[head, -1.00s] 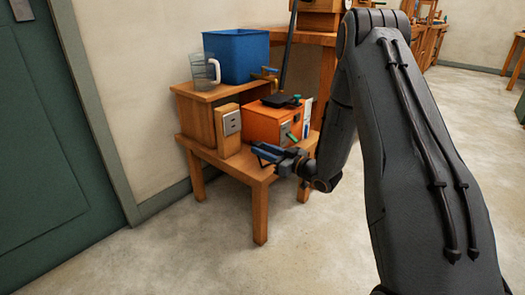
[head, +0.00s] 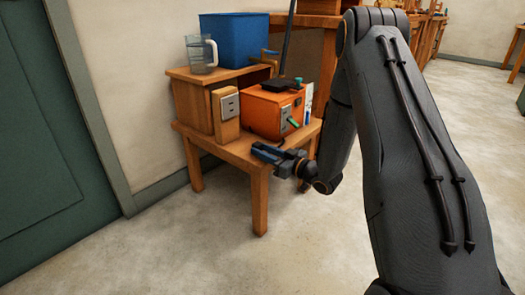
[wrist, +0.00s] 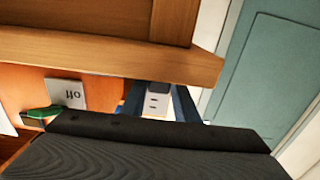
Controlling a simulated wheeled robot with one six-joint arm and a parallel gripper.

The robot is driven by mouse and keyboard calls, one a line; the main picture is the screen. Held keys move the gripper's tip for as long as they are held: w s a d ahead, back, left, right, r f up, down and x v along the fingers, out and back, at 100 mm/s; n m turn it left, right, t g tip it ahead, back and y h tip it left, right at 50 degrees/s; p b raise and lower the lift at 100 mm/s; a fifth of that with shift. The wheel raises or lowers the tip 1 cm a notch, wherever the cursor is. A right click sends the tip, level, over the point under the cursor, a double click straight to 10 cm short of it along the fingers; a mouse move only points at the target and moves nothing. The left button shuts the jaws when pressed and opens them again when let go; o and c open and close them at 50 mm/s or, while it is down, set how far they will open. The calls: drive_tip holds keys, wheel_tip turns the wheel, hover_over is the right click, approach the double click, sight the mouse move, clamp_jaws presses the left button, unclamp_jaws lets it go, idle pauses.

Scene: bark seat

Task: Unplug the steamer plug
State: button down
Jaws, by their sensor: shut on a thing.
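My gripper (head: 262,151) is in front of the small table, apart from the socket. Its blue fingers also show in the wrist view (wrist: 158,92), with a small dark grey piece between them, which I take to be the steamer plug (wrist: 157,86); the fingers hide most of it. The grey socket plate (head: 229,103) is on a wooden block beside the orange box. Its dark slots show, and no plug is seen in it. The plate also shows beyond the fingers in the wrist view (wrist: 157,106).
The orange box (head: 268,112) has a green lever and a plate marked "off" (wrist: 66,94). A jug (head: 200,55) and blue bin (head: 235,38) stand above on the wooden shelf. The wooden table (head: 245,150) is close to my gripper. The floor in front is clear.

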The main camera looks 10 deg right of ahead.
drive_tip(key=c, duration=1.3)
unclamp_jaws()
